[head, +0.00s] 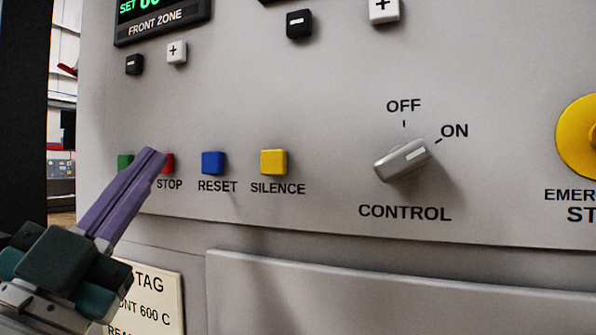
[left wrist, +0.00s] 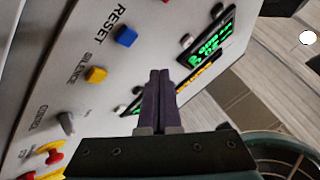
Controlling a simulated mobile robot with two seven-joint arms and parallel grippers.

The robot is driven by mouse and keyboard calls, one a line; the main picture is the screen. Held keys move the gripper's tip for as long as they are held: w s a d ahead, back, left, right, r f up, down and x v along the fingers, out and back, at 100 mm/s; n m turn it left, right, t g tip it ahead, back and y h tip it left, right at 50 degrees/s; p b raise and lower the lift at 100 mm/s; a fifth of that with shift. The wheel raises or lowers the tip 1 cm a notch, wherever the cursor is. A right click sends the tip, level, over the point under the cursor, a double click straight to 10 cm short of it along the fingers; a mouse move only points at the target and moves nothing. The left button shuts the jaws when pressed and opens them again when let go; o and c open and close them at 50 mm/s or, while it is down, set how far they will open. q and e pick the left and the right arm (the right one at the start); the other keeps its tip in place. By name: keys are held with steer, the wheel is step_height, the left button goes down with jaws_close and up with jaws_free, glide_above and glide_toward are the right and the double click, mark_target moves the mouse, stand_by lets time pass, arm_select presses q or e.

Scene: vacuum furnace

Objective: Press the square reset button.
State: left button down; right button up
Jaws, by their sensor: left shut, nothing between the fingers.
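The square reset button (head: 213,163) is blue and sits above the word RESET on the grey panel, between the red stop button (head: 168,163) and the yellow silence button (head: 273,162). My left gripper (head: 152,155) is shut and empty, with purple fingers. In the head view its tips lie to the left of the reset button and partly cover the green and red buttons. The left wrist view shows the reset button (left wrist: 126,36) up and left of the shut fingertips (left wrist: 159,73), apart from them. My right gripper is not in view.
A control knob (head: 402,160) stands out from the panel, turned towards ON. A yellow emergency stop (head: 577,137) is at the far right. Plus and minus keys (head: 176,52) and a green display (head: 160,14) are above. A tag plate (head: 150,297) hangs below.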

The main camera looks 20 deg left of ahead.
mark_target(207, 153)
arm_select(q)
steer(key=shift+w+d+b, duration=0.2)
steer(key=shift+w+b, duration=0.55)
steer(key=shift+w, duration=1.8)
steer(key=shift+w, duration=0.4)
steer(key=shift+w+b, duration=0.3)
steer(key=shift+w, duration=0.15)
stand_by(0.6)
steer(key=shift+s, duration=0.1)
steer(key=shift+s+p, duration=0.6)
steer(key=shift+s, duration=0.15)
steer(key=shift+s, duration=0.15)
